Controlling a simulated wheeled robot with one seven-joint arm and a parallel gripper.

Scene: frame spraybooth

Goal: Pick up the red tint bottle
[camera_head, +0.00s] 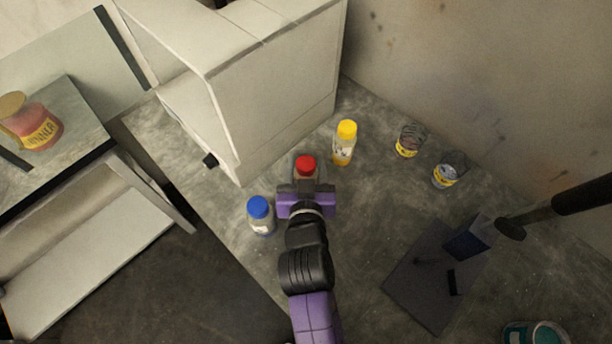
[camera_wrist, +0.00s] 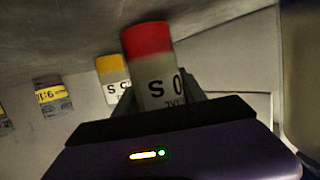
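The red tint bottle (camera_head: 306,163) has a red cap and stands between the blue-capped and yellow-capped bottles on the grey counter in the head view. In the wrist view the red tint bottle (camera_wrist: 156,72) is close, with its white, black-lettered label facing the camera. My purple gripper (camera_head: 306,192) is at the bottle, coming from the near side. My gripper's dark fingers (camera_wrist: 158,100) flank the bottle's lower part in the wrist view. Whether they press on it is not clear. The bottle's base is hidden behind the gripper.
A blue-capped bottle (camera_head: 260,214) is close on the left. A yellow-capped bottle (camera_head: 344,143) stands behind to the right. Two small jars (camera_head: 409,141) (camera_head: 446,170) stand further right. A white cabinet (camera_head: 270,85) rises behind. A dark plate (camera_head: 425,288) lies at the right front.

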